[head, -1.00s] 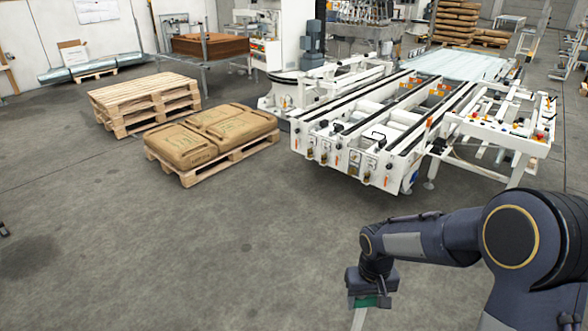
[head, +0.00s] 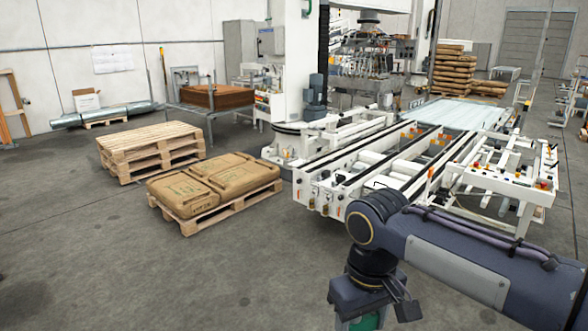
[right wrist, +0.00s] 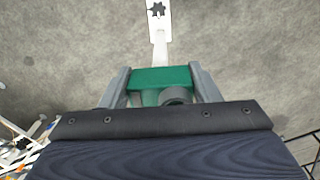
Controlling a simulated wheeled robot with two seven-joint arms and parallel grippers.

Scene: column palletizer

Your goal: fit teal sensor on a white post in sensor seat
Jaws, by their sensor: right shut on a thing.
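My right gripper (head: 358,300) is at the bottom of the head view, in front of the near end of the conveyor. It is shut on the teal sensor (head: 366,322), of which only a small part shows there. In the right wrist view the teal sensor (right wrist: 160,77) sits between the two grey fingers of the right gripper (right wrist: 163,86). Its white post (right wrist: 161,42) runs away from the gripper to a plate with a dark star-shaped mark, over the floor. I cannot make out the sensor seat. My left gripper is out of view.
A white roller conveyor (head: 335,196) stands ahead, with a white side frame (head: 520,185) at its right. A pallet with brown sacks (head: 215,187) and a stack of empty pallets (head: 150,150) stand to the left. The floor (head: 110,260) at front left is clear.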

